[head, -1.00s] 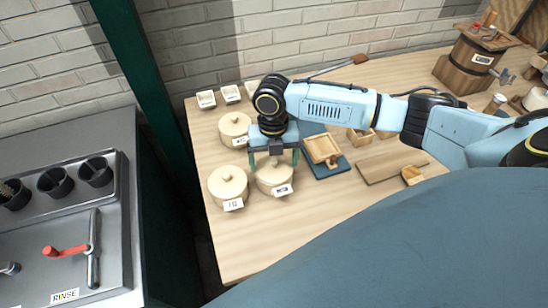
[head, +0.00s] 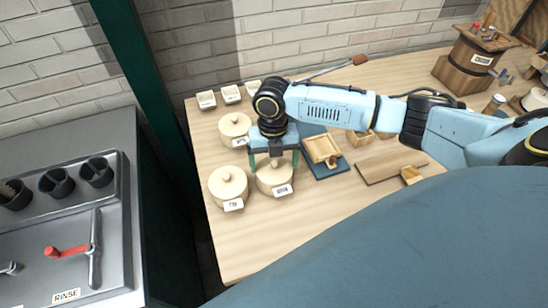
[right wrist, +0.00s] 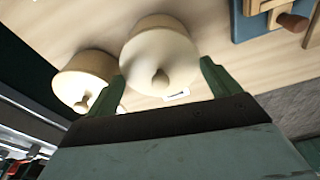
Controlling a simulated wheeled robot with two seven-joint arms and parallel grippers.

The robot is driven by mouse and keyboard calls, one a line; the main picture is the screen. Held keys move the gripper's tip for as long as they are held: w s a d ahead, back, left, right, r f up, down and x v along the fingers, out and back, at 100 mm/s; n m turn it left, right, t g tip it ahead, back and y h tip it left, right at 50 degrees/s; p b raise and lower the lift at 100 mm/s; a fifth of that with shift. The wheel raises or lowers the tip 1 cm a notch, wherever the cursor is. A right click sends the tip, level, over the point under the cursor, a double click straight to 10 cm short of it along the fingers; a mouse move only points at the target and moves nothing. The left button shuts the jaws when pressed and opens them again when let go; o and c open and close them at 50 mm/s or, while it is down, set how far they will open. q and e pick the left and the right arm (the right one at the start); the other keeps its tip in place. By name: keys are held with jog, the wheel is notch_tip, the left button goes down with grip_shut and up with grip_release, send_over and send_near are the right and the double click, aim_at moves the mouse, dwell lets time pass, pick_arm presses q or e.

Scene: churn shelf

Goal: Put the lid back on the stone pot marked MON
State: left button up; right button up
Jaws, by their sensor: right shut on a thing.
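A round cream pot (head: 277,187) stands at the front of the table, with a small label on its front that I cannot read clearly. A pale lid with a knob (right wrist: 160,76) sits on or just over this pot; I cannot tell whether it is fully seated. My right gripper (head: 274,161) comes down from above, shut on this lid with one finger on each side. The right wrist view shows the lid between the two green fingers. Two similar lidded pots stand nearby: one to the left (head: 229,191) and one behind (head: 235,130). My left gripper is out of view.
Small white dishes (head: 231,94) line the back edge. A metal sink unit (head: 110,225) stands left, past a green post (head: 150,90). The table front is clear.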

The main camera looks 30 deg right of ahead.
jog(key=shift+p, duration=0.3)
dwell(0.6)
jog(key=o, duration=0.8)
jog(key=shift+c, duration=0.2)
jog(key=shift+r+p, duration=3.55)
jog(key=shift+p, duration=0.2)
jog(key=shift+f, duration=0.1)
grip_shut()
